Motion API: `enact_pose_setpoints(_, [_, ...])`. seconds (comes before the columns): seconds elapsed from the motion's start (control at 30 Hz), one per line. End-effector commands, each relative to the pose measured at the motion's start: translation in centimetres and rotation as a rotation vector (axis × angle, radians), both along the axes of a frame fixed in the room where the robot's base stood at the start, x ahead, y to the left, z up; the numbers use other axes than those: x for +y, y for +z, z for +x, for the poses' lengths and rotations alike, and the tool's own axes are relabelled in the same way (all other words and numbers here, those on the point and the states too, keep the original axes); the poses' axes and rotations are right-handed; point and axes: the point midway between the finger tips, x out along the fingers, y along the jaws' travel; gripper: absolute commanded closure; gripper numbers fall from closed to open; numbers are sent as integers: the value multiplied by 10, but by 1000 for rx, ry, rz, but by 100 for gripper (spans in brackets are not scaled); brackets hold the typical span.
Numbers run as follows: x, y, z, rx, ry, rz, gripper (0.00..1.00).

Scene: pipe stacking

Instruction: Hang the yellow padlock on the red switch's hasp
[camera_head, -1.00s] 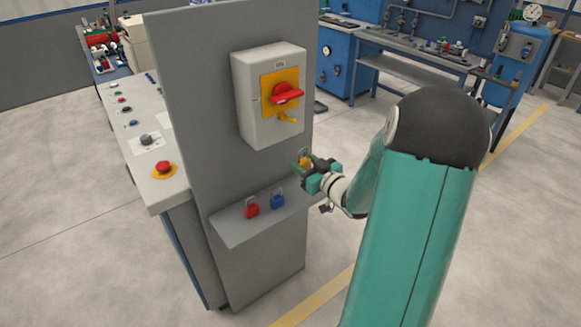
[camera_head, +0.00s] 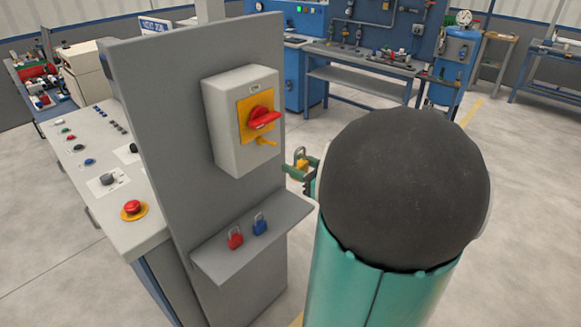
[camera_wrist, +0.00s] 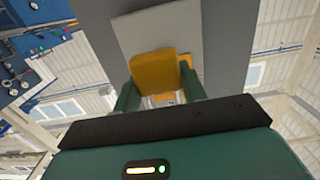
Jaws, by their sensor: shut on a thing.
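The red switch (camera_head: 262,117) is a red rotary handle on a yellow plate, on the front of a grey box (camera_head: 222,125) fixed to a grey upright panel. The yellow hasp (camera_head: 266,142) sticks out just below the handle. My gripper (camera_head: 300,167) is to the right of the box and a little lower, apart from it. It is shut on the yellow padlock (camera_head: 302,164), whose shackle points up. In the wrist view the yellow padlock (camera_wrist: 155,75) sits between my green fingers, with the grey box (camera_wrist: 150,32) beyond. The hasp is not clear there.
A grey shelf (camera_head: 225,263) below the box carries a red padlock (camera_head: 235,238) and a blue padlock (camera_head: 260,224). A sloped control desk (camera_head: 105,200) with buttons stands left of the panel. Open floor lies behind my gripper.

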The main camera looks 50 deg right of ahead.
Motion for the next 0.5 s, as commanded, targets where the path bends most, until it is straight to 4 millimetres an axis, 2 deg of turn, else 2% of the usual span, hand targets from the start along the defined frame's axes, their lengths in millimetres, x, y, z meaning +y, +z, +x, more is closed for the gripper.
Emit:
enact_pose_setpoints(0.17, [0,-1,4,0,2,1,83])
enact_pose_setpoints(0.5, [1,-2,26,0,4,0,83])
